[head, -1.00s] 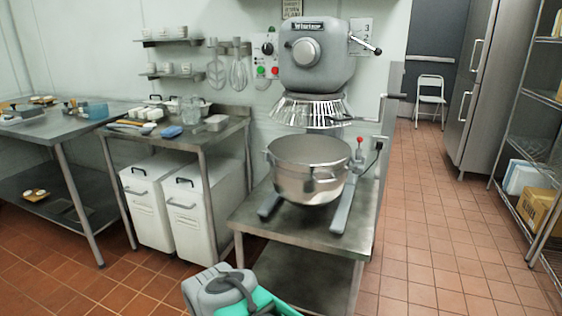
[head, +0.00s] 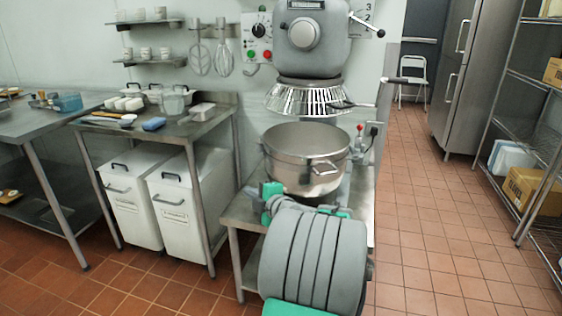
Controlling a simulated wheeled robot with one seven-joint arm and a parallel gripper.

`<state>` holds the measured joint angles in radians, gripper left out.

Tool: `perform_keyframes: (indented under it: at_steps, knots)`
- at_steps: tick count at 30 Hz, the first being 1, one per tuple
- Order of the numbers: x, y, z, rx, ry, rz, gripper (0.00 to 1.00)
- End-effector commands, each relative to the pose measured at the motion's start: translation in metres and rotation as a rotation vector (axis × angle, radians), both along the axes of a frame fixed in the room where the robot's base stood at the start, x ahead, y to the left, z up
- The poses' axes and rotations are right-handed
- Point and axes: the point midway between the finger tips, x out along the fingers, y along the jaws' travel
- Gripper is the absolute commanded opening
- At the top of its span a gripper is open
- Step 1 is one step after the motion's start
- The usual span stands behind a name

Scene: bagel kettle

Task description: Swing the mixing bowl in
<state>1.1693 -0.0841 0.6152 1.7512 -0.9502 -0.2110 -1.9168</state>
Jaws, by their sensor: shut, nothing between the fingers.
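The steel mixing bowl (head: 290,145) stands upright under the wire guard (head: 308,98) of the grey mixer (head: 310,45). Its side handle (head: 323,168) faces front right. My arm reaches up from the bottom middle and covers the lower front of the mixer stand. What looks like the dark tip of my gripper (head: 305,175) shows in front of the bowl wall, just left of the handle. It is shut and empty. I cannot tell whether it touches the bowl. The rest of my gripper is largely hidden behind my arm.
The mixer stands on a low steel table (head: 242,212). A worktable (head: 190,130) with white bins (head: 185,205) is to the left. The tiled floor at right is clear.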

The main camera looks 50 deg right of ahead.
Motion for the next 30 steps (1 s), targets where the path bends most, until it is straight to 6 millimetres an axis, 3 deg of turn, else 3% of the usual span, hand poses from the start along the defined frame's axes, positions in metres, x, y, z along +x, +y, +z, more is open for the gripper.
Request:
perform_keyframes:
  at_steps: [1, 3, 7, 11, 23, 25, 30]
  knots:
    - [-0.024, -0.038, 0.008, -0.096, -0.053, -0.056, 0.00]
    - [-0.049, -0.069, 0.020, -0.211, -0.105, -0.109, 0.00]
    - [-0.064, -0.090, 0.030, -0.298, -0.135, -0.150, 0.00]
    - [-0.050, -0.095, 0.031, -0.302, -0.135, -0.148, 0.00]
    - [0.029, -0.128, 0.031, -0.301, -0.133, -0.148, 0.00]
    - [0.023, -0.145, 0.031, -0.302, -0.133, -0.154, 0.00]
    - [0.020, -0.163, 0.032, -0.300, -0.134, -0.151, 0.00]
